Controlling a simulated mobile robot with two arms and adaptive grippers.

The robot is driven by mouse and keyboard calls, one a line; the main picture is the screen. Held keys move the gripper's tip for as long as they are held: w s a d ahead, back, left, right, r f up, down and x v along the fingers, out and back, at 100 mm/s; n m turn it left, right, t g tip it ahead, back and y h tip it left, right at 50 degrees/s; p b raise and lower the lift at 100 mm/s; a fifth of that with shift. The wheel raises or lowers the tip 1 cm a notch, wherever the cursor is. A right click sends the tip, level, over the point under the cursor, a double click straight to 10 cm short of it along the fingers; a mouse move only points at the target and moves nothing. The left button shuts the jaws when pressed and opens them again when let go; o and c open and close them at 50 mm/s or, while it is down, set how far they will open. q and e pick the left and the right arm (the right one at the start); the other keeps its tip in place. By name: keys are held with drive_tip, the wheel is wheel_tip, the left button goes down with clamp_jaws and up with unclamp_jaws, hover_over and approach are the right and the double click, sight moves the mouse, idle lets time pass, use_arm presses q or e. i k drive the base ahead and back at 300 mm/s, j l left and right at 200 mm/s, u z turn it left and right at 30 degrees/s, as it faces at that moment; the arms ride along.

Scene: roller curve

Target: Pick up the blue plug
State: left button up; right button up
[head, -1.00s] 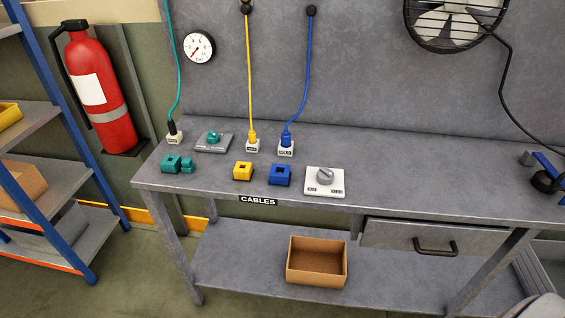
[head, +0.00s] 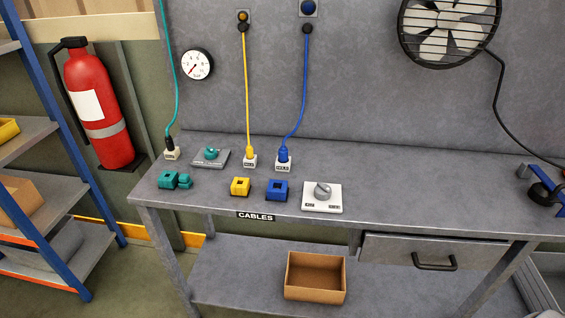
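The blue plug (head: 284,154) stands upright in a small white labelled holder (head: 283,165) on the grey workbench. A blue cable (head: 303,95) runs from it up to a black fitting (head: 307,29) on the wall, below a blue round socket (head: 308,8). A blue block with a square opening (head: 277,190) sits in front of the holder, near the bench's front edge. Neither of my grippers shows in the head view.
A yellow plug (head: 249,152) and yellow block (head: 240,186) are just left of the blue ones. A white panel with a grey knob (head: 322,198) is to the right. Teal blocks (head: 169,179) lie farther left. The bench's right half (head: 430,191) is mostly clear.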

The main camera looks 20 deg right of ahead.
sight(282, 151)
drive_tip(key=i+j+z, duration=0.15)
drive_tip(key=z, duration=0.3)
drive_tip(key=i+j+z, duration=0.1)
drive_tip(key=z, duration=0.4)
drive_tip(key=j, duration=0.1)
